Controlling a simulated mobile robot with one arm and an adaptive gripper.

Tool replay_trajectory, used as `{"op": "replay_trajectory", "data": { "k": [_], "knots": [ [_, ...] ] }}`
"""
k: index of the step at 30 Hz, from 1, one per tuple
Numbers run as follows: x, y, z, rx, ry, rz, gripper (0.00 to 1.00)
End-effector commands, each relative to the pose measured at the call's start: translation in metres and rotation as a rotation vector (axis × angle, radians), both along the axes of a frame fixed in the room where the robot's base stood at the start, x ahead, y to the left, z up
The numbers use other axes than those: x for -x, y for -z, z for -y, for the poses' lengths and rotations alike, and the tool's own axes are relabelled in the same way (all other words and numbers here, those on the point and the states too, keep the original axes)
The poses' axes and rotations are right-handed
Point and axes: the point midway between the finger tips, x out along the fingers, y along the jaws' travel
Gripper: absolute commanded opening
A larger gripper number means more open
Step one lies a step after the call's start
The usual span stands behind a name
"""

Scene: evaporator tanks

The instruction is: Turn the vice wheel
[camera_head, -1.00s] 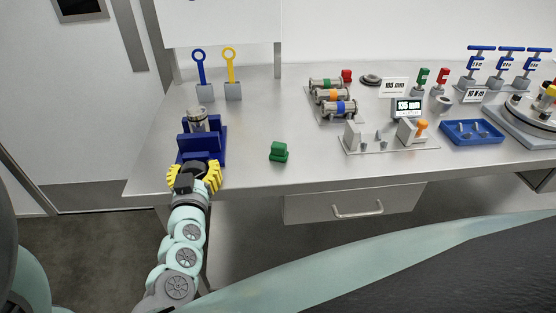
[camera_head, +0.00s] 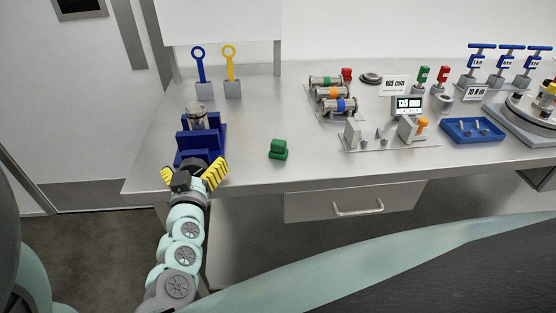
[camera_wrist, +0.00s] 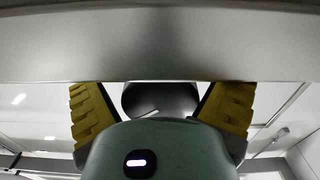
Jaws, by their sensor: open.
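The blue vice (camera_head: 203,142) stands near the left front edge of the bench, with a metal cylinder (camera_head: 197,118) upright in it. My gripper (camera_head: 194,172) is at the vice's front side, by the bench edge. Its yellow fingers are spread wide and hold nothing. The vice wheel cannot be made out clearly in the head view, where my gripper covers that area. In the wrist view, a dark rounded shape (camera_wrist: 160,98) lies between the two fingers; I cannot tell whether it is the wheel.
A green block (camera_head: 278,149) sits to the right of the vice. Blue and yellow ring-handled tools (camera_head: 231,68) stand behind it. Flanged pipe pieces (camera_head: 333,95), a measuring stand (camera_head: 385,143) and a blue tray (camera_head: 472,131) are farther right. The bench edge (camera_wrist: 160,45) crosses the wrist view.

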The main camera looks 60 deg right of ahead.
Motion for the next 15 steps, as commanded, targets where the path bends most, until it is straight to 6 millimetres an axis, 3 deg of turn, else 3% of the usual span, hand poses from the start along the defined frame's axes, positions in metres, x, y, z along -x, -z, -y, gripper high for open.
{"op": "replay_trajectory", "data": {
  "k": [8, 15],
  "knots": [
    [0.011, 0.002, -0.012, -0.002, 0.001, -0.002, 0.95],
    [0.036, 0.002, -0.042, -0.005, 0.002, -0.004, 0.95]
  ]
}}
